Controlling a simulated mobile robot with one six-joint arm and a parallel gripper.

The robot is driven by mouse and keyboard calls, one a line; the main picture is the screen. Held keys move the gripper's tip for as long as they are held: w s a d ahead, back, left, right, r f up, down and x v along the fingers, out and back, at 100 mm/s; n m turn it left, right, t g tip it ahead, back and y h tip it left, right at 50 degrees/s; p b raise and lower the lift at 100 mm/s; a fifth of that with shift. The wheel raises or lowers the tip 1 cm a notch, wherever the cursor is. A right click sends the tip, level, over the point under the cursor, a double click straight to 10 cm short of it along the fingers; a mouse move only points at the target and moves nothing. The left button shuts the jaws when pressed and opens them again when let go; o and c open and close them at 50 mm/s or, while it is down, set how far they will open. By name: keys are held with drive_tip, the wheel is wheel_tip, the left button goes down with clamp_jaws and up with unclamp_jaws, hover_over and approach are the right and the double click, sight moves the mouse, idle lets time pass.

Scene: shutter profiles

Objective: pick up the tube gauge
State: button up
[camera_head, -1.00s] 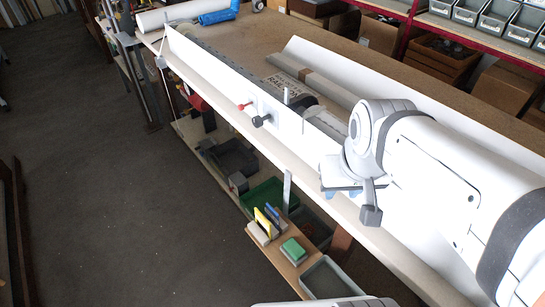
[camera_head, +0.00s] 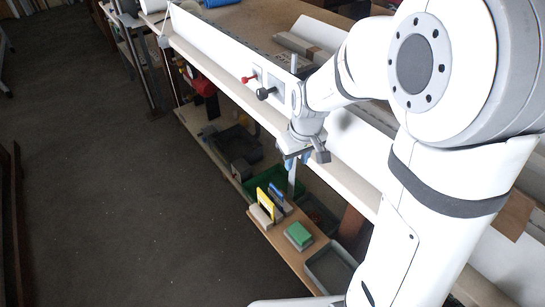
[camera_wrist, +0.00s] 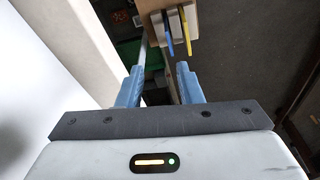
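No thing in view can be surely named as the tube gauge. On the low wooden shelf, a yellow plate (camera_head: 265,204) and a blue plate (camera_head: 279,198) stand upright in a pale holder (camera_head: 260,215). In the wrist view the yellow plate (camera_wrist: 187,30) and blue plate (camera_wrist: 168,34) show beyond the fingertips. A green block (camera_head: 299,233) lies on a grey base nearby. My gripper (camera_head: 298,162) hangs at the bench's front edge, above and behind the plates. In the wrist view my gripper (camera_wrist: 159,76) has its light-blue fingers apart, with nothing held between them.
The long white bench edge (camera_head: 225,85) runs close behind my gripper. Red and black knobs (camera_head: 264,93) stick out of the bench front. A thin grey upright (camera_head: 292,178) stands near my gripper. A green bin (camera_head: 262,182) and grey tray (camera_head: 332,268) are below.

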drive_tip(key=n+b, duration=0.2)
drive_tip(key=b, duration=0.1)
hover_over(277, 190)
drive_tip(key=shift+g, duration=0.3)
drive_tip(key=f, duration=1.3)
drive_tip(key=shift+s+d+f, duration=0.35)
drive_tip(key=shift+d, duration=0.05)
drive_tip(key=f, duration=0.5)
drive_tip(key=w+a+f, duration=0.1)
drive_tip(key=f, duration=0.2)
drive_tip(key=shift+r, duration=0.1)
drive_tip(key=shift+c, duration=0.5)
clamp_jaws()
